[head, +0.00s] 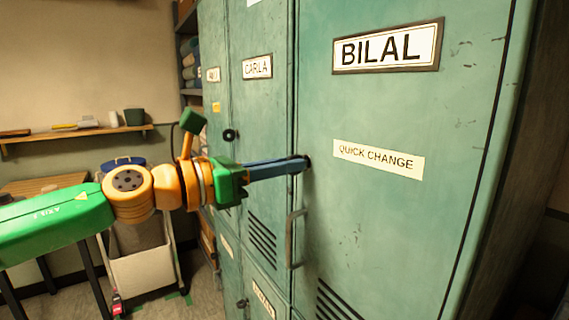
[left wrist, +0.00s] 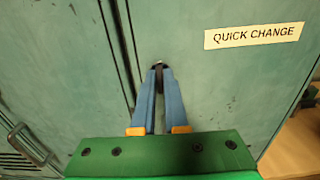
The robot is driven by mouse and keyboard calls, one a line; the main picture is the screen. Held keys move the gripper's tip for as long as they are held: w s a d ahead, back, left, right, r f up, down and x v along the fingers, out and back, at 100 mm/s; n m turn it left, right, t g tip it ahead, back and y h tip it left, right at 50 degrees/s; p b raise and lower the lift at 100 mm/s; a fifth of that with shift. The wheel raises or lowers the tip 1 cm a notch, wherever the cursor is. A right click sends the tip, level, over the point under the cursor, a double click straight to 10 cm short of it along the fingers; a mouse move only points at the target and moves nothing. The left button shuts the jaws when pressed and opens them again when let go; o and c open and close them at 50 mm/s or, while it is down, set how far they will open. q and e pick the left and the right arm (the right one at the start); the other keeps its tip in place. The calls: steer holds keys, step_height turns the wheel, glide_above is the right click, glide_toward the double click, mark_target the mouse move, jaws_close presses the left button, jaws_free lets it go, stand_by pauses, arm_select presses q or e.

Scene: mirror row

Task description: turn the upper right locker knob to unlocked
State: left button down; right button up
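The upper right locker door (head: 400,115) is green and carries a BILAL name plate (head: 388,46) and a QUICK CHANGE label (head: 378,158). Its small dark knob (head: 307,161) is at the door's left edge, mostly hidden by my fingertips. My left gripper (head: 303,164) reaches it from the left with its blue fingers. In the left wrist view the fingertips (left wrist: 160,72) are close together, one on each side of the knob (left wrist: 160,63), and look shut on it. The knob's turn position cannot be made out. My right gripper is not in view.
A door handle (head: 291,238) sticks out below my left fingers. The CARLA locker (head: 258,100) with its own dark knob (head: 229,135) stands to the left. A wall shelf (head: 75,136), a table (head: 45,184) and a pale bin (head: 140,275) are further left.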

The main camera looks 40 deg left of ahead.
arm_select(q)
steer(key=shift+n, duration=0.3)
steer(key=n+p, duration=0.3)
steer(key=n, duration=1.4)
steer(key=shift+a, duration=0.2)
steer(key=shift+n, duration=0.4)
stand_by(0.3)
steer(key=c, duration=0.9)
jaws_free()
steer(key=shift+w+f, duration=0.1)
steer(key=shift+c, duration=0.2)
steer(key=shift+w, duration=0.1)
